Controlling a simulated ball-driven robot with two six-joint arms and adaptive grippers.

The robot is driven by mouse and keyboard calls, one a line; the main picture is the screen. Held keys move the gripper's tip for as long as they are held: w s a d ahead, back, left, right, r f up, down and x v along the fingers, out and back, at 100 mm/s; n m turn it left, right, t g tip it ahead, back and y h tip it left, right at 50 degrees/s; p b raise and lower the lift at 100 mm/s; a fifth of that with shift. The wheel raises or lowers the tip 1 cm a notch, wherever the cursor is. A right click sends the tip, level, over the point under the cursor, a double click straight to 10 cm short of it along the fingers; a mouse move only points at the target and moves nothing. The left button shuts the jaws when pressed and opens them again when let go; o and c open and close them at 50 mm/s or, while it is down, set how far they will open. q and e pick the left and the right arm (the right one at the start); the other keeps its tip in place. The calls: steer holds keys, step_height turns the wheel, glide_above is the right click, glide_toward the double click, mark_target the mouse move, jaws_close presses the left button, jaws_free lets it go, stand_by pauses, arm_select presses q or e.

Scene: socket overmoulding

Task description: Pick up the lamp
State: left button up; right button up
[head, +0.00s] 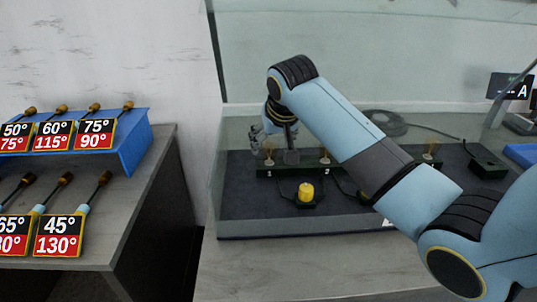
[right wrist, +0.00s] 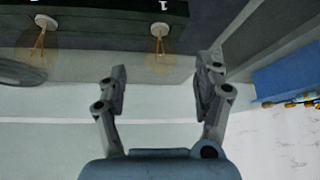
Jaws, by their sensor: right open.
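Several small clear lamps with amber filaments stand on a long black block (head: 350,168) inside the glass-walled bay. One lamp (head: 269,153) is at the block's left end, one (head: 325,156) is right of it, and another (head: 432,150) is farther right. My right gripper (head: 262,137) is at the left-end lamp, partly behind my wrist. In the right wrist view, my right gripper (right wrist: 166,72) is open and empty. A lamp (right wrist: 158,40) by the mark "1" lies just beyond the gap between its fingertips; a second lamp (right wrist: 38,42) is at left. My left gripper is not in view.
A yellow button (head: 305,190) on a black base sits in front of the block. The bay's glass wall (head: 216,155) stands close left of the gripper. A blue rack (head: 137,150) with angle signs is on the left bench.

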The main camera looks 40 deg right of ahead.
mark_target(271, 145)
steer(key=shift+w+d+f, duration=0.1)
steer(key=shift+w+f, duration=0.15)
steer(key=shift+f, duration=0.1)
steer(key=x, duration=0.5)
steer(key=shift+s+r, duration=0.1)
steer(key=c, duration=0.4)
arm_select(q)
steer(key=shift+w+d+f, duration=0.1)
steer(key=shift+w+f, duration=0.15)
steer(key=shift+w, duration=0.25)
arm_select(e)
steer(key=c, duration=0.7)
